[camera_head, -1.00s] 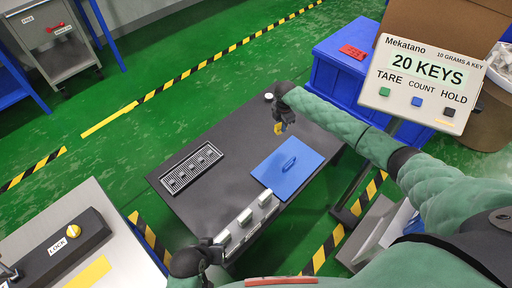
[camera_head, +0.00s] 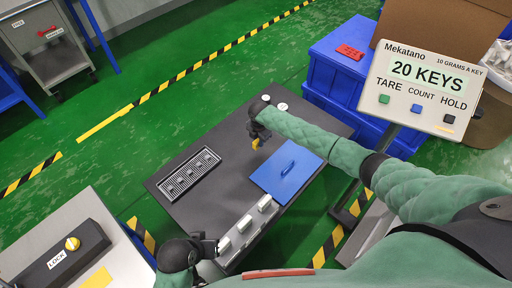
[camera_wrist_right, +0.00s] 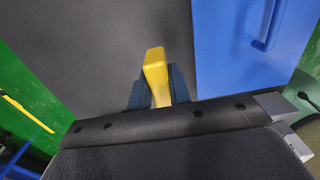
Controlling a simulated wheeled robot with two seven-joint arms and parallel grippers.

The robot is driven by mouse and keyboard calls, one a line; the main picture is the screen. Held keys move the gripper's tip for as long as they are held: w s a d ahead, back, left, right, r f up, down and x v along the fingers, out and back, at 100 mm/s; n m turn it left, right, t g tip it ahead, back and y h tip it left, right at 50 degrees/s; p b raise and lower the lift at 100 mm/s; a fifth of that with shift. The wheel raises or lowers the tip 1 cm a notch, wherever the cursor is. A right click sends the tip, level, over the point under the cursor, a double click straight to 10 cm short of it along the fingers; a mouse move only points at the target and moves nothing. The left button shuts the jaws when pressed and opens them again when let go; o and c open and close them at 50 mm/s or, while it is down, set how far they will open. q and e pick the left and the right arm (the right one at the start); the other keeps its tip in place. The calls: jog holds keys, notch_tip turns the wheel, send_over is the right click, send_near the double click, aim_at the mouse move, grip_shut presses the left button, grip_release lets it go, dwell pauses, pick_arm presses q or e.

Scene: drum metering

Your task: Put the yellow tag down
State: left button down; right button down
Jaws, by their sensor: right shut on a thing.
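The yellow tag (camera_head: 255,144) is a small upright piece held in my right gripper (camera_head: 257,138) above the far part of the dark table (camera_head: 222,137). In the right wrist view the yellow tag (camera_wrist_right: 154,68) stands between the two dark fingers (camera_wrist_right: 158,95), which are shut on it. The dark table top shows behind it; I cannot tell how high above the surface it is. My left gripper (camera_head: 208,247) is at the table's near edge, by a row of white blocks; its fingers are too small to tell open or shut.
A black slotted tray (camera_head: 188,174) lies on the left, and a grey rack with white blocks (camera_head: 245,224) at the near edge. A display (camera_head: 418,88) reads 20 KEYS. The table between tray and panel is clear.

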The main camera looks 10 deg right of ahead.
aim_at(256, 148)
jog(key=shift+s+a+f, duration=0.2)
jog(key=shift+a+f, duration=0.15)
jog(key=shift+a, duration=0.3)
pick_arm(q)
jog(key=shift+s+a+r, duration=0.25)
jog(key=shift+a+r, duration=0.05)
jog(key=shift+a, duration=0.25)
pick_arm(e)
jog(key=shift+f, duration=2.05)
jog(key=shift+f, duration=0.1)
jog(key=c, duration=1.3)
grip_release()
pick_arm(q)
jog(key=shift+w+d, duration=0.15)
jog(key=shift+d, duration=0.1)
jog(key=shift+r, duration=0.1)
